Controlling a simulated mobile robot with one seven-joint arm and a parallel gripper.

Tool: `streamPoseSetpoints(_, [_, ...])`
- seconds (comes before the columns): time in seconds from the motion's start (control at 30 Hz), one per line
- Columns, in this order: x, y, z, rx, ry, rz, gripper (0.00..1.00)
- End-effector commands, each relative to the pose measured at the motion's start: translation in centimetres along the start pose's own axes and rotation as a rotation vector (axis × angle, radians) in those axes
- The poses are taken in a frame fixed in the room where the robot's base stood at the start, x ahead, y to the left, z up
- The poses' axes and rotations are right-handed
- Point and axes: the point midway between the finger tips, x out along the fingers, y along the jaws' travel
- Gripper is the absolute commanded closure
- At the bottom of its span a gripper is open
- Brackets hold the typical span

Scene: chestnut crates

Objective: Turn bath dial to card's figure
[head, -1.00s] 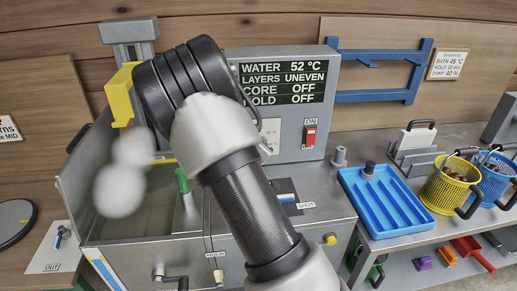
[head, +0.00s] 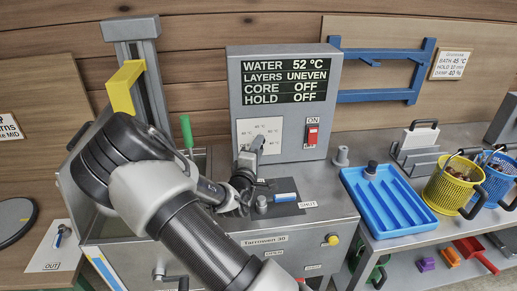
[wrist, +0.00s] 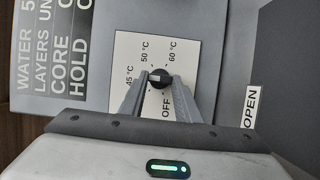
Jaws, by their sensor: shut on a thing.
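The bath dial (wrist: 160,80) is a small dark knob on a white plate (wrist: 140,60) marked OFF, 45 °C, 50 °C and 60 °C. My gripper (wrist: 158,84) is shut on the dial, a finger on each side. In the head view my gripper (head: 248,158) reaches the plate from the front and hides the dial. The dial's pointer is too small to read surely. The card (head: 452,64) on the back wall reads BATH 45 °C, with hold and damp lines. The display (head: 288,80) reads WATER 52 °C, LAYERS UNEVEN, CORE OFF, HOLD OFF.
A red switch (head: 312,133) marked ON sits right of the dial plate. A blue lever (head: 286,197) by a SHUT label and a green-handled rod (head: 187,134) stand near my arm. A blue tray (head: 388,203) and baskets stand to the right.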

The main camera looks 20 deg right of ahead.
Motion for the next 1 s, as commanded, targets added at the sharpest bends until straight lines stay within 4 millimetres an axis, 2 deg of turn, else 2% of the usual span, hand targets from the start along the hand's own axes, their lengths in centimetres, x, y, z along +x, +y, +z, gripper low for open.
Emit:
streamPoseSetpoints(0.53, [0.16,0.35,-0.22,-0.02,0.004,0.018,0.93])
streamPoseSetpoints(0.57, [0.16,0.36,-0.22,-0.02,0.004,0.018,0.67])
streamPoseSetpoints(0.67, [0.14,0.31,-0.18,-0.02,0.004,0.017,0.52])
streamPoseSetpoints(1.0, [-0.22,0.07,-0.07,-0.022,0.001,0.011,0.52])
